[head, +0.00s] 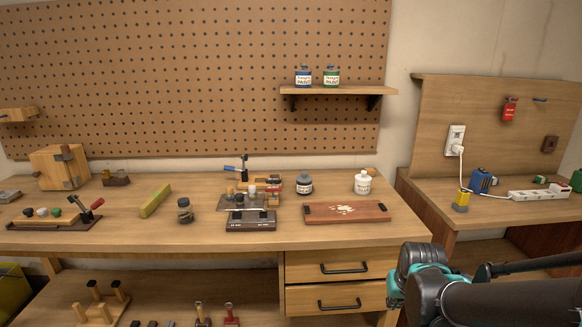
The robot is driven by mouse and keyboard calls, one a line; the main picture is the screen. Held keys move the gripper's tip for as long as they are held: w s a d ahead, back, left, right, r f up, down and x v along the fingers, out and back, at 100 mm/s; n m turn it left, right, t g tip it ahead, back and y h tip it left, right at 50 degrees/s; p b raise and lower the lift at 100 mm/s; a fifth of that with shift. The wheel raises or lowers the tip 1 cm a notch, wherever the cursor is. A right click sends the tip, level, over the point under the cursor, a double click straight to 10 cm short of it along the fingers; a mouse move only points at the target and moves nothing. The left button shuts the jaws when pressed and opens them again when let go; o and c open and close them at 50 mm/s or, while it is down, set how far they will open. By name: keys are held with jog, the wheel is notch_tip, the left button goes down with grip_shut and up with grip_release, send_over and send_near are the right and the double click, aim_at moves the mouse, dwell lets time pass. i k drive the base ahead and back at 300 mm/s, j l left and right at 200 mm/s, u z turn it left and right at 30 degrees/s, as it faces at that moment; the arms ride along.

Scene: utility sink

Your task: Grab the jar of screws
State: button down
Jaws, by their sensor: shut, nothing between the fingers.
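A small glass jar with a dark lid and dark contents (185,212) stands upright on the wooden workbench (110,230), left of the middle. It looks like the jar of screws, but its contents are too small to make out. Nothing touches it. Part of my arm shows at the lower right, well to the right of the jar and in front of the bench. My gripper is not visible.
A yellow-green bar (155,201) lies left of the jar, and a metal fixture (250,220) stands right of it. A wooden tray (346,213), a dark-labelled jar (305,184) and a white bottle (362,183) are farther right. Bare bench lies before the jar.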

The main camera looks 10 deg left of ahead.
aim_at(187, 216)
jog(key=u, duration=1.35)
jog(key=j, duration=0.1)
